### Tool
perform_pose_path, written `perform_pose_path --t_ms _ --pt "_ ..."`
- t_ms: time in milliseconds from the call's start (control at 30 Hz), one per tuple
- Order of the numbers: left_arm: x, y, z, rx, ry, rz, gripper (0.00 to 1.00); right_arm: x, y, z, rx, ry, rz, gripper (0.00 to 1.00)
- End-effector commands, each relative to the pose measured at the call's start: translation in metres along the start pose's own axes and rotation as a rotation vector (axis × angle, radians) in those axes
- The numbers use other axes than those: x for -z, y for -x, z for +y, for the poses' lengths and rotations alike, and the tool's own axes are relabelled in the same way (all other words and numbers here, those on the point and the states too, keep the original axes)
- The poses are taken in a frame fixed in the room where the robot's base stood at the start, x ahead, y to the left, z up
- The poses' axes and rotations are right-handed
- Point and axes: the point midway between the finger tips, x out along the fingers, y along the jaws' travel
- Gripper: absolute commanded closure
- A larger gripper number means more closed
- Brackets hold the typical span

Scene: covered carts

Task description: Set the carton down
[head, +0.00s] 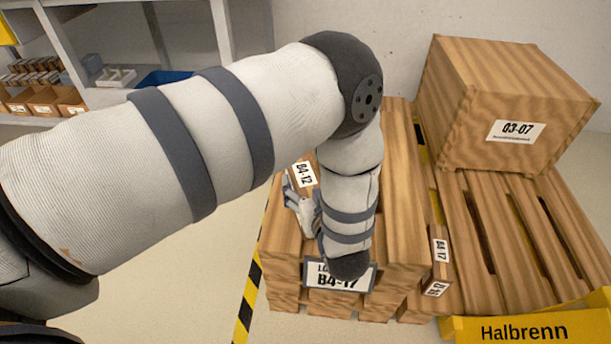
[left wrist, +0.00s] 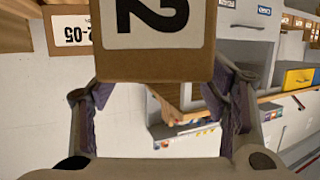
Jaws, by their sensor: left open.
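The carton (left wrist: 155,66) is brown with a large white label showing a black "2". It fills the top middle of the left wrist view, ahead of and between my spread fingers. My left gripper (left wrist: 160,95) is open; I cannot tell whether a finger still touches the carton. In the head view, the left gripper (head: 298,203) shows beside my forearm, by a white label (head: 305,174) reading B4-12. That label appears to be the carton's; my arm hides much of the area. What bears the carton is not clear. My right gripper is not in view.
A wooden stack (head: 405,200) stands under my arm, with a B4-17 sign (head: 338,276) in front. A large crate (head: 505,100) marked 03-07 stands on slatted pallets (head: 500,235) at right. A yellow Halbrenn sign (head: 540,330) edges the front. Shelving (head: 100,40) stands at back left.

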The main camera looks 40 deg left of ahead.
Motion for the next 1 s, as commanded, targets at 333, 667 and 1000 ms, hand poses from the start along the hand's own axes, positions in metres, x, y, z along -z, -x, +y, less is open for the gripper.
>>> perform_pose_path --t_ms 333,667,1000 --pt "0.002 0.081 0.001 -0.002 0.001 0.001 0.32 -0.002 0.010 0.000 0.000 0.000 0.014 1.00" --pt "-0.048 0.084 -0.024 -0.074 -0.124 -0.147 0.32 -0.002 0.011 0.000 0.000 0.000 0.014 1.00" --pt "-0.227 0.261 -0.304 -0.319 -0.831 -1.344 0.32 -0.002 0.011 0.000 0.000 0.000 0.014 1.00"
